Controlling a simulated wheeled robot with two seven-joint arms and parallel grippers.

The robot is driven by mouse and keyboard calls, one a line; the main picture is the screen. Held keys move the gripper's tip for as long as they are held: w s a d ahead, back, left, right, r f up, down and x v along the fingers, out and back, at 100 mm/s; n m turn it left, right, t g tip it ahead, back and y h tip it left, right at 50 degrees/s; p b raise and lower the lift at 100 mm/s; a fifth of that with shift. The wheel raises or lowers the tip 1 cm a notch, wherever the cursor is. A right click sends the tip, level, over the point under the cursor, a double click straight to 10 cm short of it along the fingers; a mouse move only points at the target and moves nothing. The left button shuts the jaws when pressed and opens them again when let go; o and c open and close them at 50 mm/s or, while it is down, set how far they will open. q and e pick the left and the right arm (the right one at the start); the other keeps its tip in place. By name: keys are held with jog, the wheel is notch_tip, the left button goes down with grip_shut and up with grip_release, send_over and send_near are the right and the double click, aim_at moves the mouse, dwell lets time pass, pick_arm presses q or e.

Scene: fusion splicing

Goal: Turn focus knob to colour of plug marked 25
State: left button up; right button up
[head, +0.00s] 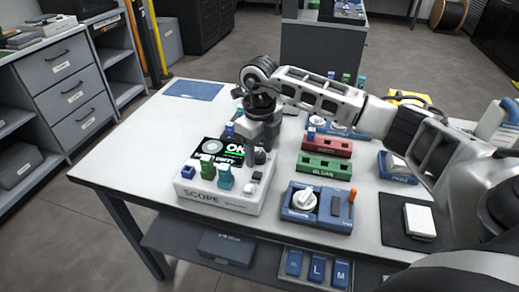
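The white scope box (222,200) stands at the table's front, with a dark screen (212,148) showing a grey disc and a green-lit "OK". Blue (188,172), green (208,169) and teal (224,179) plugs stand along its front. No plug marking, 25 included, is legible. I cannot pick out the focus knob for certain; the scope's right side is partly hidden by my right gripper (260,156). That gripper points down there, over or against small dark and white parts. Its finger opening and any contact are unclear. My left gripper is out of view.
A blue box with a white dial (304,199) and orange peg stands right of the scope. Green (322,166) and red (327,145) blocks lie behind it. A dark mat (398,231) holds a white block. The table's left side is clear apart from a blue mat (193,90).

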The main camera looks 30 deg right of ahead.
aim_at(259, 154)
notch_tip(259, 154, up, 16)
dwell(0.7)
jog(key=shift+f, duration=0.1)
